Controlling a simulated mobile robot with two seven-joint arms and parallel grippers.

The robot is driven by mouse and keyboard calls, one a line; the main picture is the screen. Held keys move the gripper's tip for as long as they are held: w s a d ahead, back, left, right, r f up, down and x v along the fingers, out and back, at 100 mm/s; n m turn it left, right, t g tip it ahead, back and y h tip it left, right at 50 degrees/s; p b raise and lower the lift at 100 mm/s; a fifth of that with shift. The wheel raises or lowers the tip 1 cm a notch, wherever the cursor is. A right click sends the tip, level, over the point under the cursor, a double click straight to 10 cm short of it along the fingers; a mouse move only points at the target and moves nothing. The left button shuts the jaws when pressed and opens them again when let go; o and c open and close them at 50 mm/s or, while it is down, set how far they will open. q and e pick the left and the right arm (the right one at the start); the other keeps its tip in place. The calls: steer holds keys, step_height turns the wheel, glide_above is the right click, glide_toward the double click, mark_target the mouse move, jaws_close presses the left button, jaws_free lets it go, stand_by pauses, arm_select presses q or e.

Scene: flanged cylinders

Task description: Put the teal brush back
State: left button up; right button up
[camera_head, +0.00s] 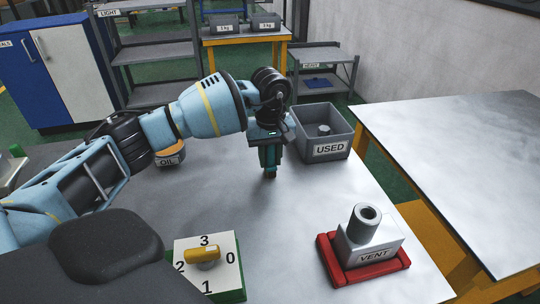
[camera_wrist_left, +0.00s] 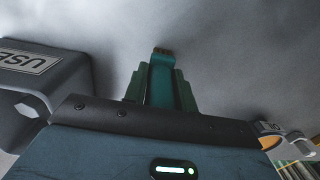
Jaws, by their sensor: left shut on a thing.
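My left gripper (camera_head: 269,150) is over the far part of the grey table, just left of the grey USED bin. It is shut on the teal brush (camera_head: 269,172), which points down below the fingers. The left wrist view also shows the brush (camera_wrist_left: 162,78) between the green fingers, with a small brownish tip at its end. I cannot tell whether the tip touches the table. My right gripper is not in view.
The USED bin (camera_head: 326,148) holds a grey part. An OIL container (camera_head: 170,158) stands behind my left arm. In front are a dial block (camera_head: 222,278) with a yellow knob and a VENT block (camera_head: 368,250) on a red base. The table middle (camera_head: 300,205) is clear.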

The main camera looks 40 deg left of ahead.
arm_select(q)
steer(key=shift+f, duration=0.1)
steer(key=o, duration=1)
step_height(320, 180, up, 12)
steer(key=shift+r, duration=0.15)
stand_by(0.6)
